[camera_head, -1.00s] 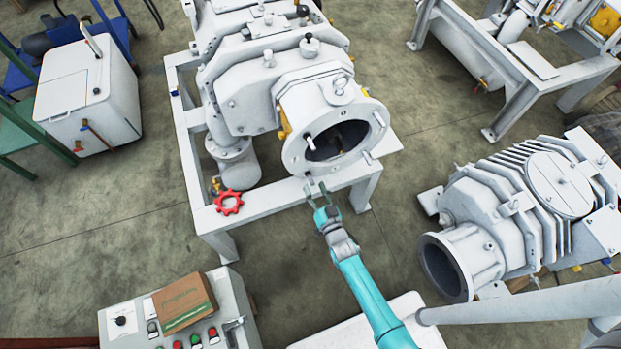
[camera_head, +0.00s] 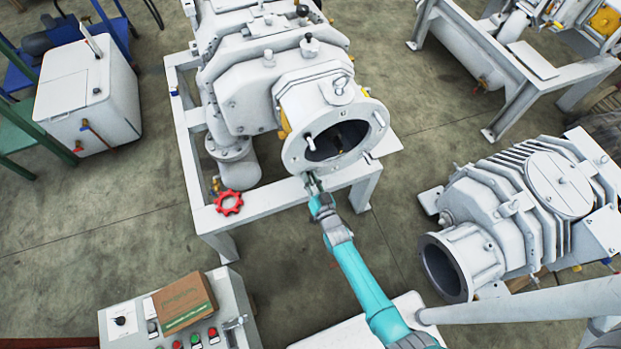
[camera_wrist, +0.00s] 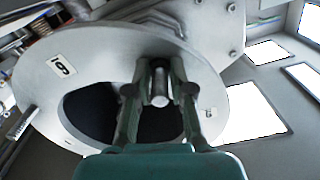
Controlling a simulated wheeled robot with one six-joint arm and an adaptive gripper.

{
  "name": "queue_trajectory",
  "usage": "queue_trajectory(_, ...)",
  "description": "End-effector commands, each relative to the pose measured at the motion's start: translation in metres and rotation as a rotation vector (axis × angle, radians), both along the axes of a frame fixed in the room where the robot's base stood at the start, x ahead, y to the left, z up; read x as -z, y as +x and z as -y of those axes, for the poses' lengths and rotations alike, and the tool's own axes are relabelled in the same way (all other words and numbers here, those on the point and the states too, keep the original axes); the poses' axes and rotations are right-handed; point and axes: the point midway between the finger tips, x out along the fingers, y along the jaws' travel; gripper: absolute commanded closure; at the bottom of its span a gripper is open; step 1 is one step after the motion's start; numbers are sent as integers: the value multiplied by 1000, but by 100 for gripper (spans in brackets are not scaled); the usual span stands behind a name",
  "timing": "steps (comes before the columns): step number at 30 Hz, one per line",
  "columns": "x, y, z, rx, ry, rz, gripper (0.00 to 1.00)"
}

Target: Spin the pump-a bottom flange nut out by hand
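The pump's round grey flange (camera_head: 296,157) faces me with its open bore. My gripper (camera_head: 312,180) is at its bottom edge, pointing up at it. In the wrist view the two fingertips (camera_wrist: 160,64) stand on either side of the bottom stud (camera_wrist: 160,88), whose rounded end sticks out toward me between the fingers. The fingers look closed in around the bottom flange nut at the stud's root. The nut itself is mostly hidden by the fingertips. The flange (camera_wrist: 60,98) also shows there, with number labels on its face.
A red handwheel (camera_head: 229,202) is left of my gripper by the frame (camera_head: 268,200). A control box with buttons and a cardboard box (camera_head: 184,302) stand at front left. A second, finned pump (camera_head: 520,205) lies at right. Another stud (camera_wrist: 24,122) sticks out of the flange at left.

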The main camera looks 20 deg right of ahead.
Motion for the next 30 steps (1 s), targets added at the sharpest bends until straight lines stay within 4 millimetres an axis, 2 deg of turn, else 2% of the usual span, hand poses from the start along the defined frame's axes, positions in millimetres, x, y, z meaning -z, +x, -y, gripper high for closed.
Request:
queue_trajectory(5,0,0,0,0,-32,0,100)
queue_trajectory(16,-1,0,0,1,-291,2,100)
queue_trajectory(27,-1,1,0,1,-320,2,100)
queue_trajectory(28,-1,1,0,1,-320,2,76)
queue_trajectory(30,-1,1,0,1,-320,2,58)
